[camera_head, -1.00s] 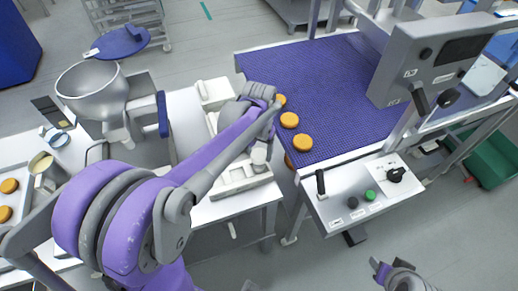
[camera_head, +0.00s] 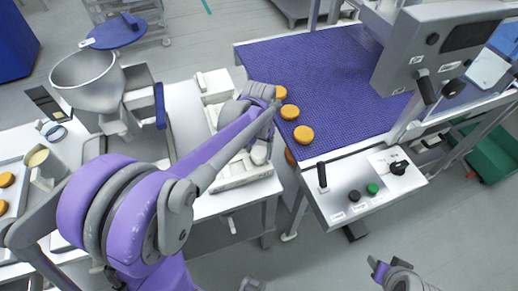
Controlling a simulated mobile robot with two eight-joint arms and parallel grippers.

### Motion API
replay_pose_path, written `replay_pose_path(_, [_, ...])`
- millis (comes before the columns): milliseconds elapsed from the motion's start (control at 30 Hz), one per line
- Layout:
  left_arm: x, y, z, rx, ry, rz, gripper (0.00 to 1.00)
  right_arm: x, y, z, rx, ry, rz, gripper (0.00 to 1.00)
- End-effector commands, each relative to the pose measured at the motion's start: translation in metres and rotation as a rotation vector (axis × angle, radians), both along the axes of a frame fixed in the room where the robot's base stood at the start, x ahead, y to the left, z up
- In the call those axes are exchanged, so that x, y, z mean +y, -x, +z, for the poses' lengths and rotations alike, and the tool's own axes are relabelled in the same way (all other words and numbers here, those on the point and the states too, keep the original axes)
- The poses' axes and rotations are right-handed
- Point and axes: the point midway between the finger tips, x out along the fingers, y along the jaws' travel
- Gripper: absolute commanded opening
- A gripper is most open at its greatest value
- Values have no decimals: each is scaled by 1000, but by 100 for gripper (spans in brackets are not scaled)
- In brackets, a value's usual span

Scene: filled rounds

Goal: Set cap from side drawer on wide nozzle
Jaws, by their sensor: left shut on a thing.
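My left gripper (camera_head: 261,153) reaches over the white tray (camera_head: 238,182) on the table beside the conveyor. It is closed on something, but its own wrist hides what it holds. A metal filling hopper (camera_head: 85,84) stands at the left, with a spout-like part (camera_head: 122,122) low on its right side. I cannot tell whether this is the wide nozzle. I cannot make out a cap. A small handle (camera_head: 232,224) shows under the table's front edge. My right gripper (camera_head: 379,271) is at the bottom right, over the floor and away from everything; its finger gap is unclear.
A purple conveyor belt (camera_head: 330,90) carries several orange-brown rounds (camera_head: 303,135) close to my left wrist. A control panel (camera_head: 370,185) with knobs stands at the belt's front. A jug (camera_head: 45,165) and a tray of rounds (camera_head: 8,180) are at far left.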

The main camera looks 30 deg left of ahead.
Motion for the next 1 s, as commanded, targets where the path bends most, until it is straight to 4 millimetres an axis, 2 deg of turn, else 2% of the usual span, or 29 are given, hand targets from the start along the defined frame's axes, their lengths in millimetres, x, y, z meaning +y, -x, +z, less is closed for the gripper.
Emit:
replay_pose_path(800, [0,0,-6,0,0,0,16,0,1,-6,3,0,0,49])
replay_pose_path(833, [0,0,-5,0,0,0,72,0,1,-5,3,0,0,49])
replay_pose_path(1000, [0,0,-5,0,0,0,100,0,1,-5,2,0,0,49])
